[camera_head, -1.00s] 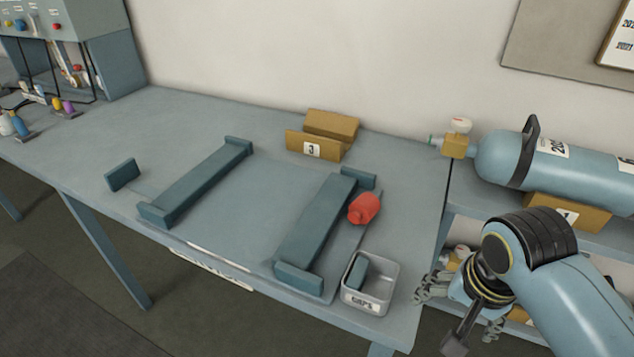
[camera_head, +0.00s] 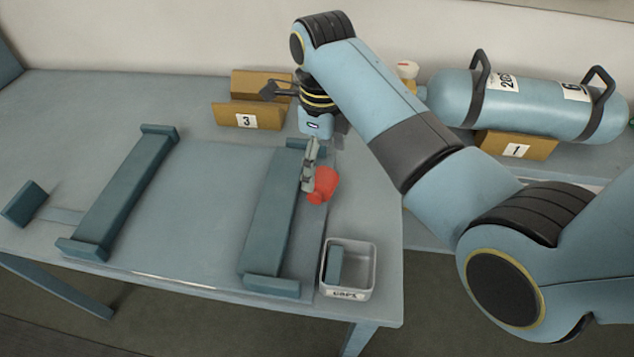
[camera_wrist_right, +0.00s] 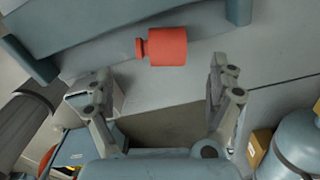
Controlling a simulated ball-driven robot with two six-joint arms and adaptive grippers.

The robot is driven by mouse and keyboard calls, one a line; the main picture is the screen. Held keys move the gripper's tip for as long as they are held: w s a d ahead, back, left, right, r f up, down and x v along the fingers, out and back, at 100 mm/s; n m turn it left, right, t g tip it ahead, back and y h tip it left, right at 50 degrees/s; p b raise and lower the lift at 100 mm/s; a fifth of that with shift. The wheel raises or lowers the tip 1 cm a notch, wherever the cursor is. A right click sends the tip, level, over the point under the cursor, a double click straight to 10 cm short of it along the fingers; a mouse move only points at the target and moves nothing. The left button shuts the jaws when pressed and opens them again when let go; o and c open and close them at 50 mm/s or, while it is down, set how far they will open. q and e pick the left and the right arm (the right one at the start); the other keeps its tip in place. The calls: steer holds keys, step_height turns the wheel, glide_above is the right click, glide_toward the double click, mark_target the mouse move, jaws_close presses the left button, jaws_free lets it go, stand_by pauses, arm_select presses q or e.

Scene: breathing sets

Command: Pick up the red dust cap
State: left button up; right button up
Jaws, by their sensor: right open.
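The red dust cap (camera_head: 323,185) lies on the table beside the right-hand teal rail, behind the bin. In the right wrist view the red dust cap (camera_wrist_right: 166,47) lies ahead of the fingertips, roughly centred between them, with its narrow end to the left. My right gripper (camera_head: 310,170) is over the table close to the cap and partly overlaps it in the head view. In the right wrist view my right gripper (camera_wrist_right: 160,85) is open, with nothing between its fingers. My left gripper is not in view.
A grey bin (camera_head: 361,289) labelled for caps, with a teal piece inside, stands at the table's front right corner. Two teal rails (camera_head: 121,197) stand on the table. A cardboard-coloured holder marked 3 (camera_head: 225,117) is behind. A blue cylinder (camera_head: 450,100) lies at the right.

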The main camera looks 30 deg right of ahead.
mark_target(321, 179)
steer(key=shift+f, duration=0.75)
steer(key=shift+w+f, duration=0.1)
steer(key=shift+f, duration=0.25)
step_height(321, 179, down, 4)
steer(key=shift+f, duration=0.7)
steer(key=shift+c, duration=1.1)
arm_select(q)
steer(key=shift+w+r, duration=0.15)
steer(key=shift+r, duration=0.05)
arm_select(e)
steer(key=c, duration=0.7)
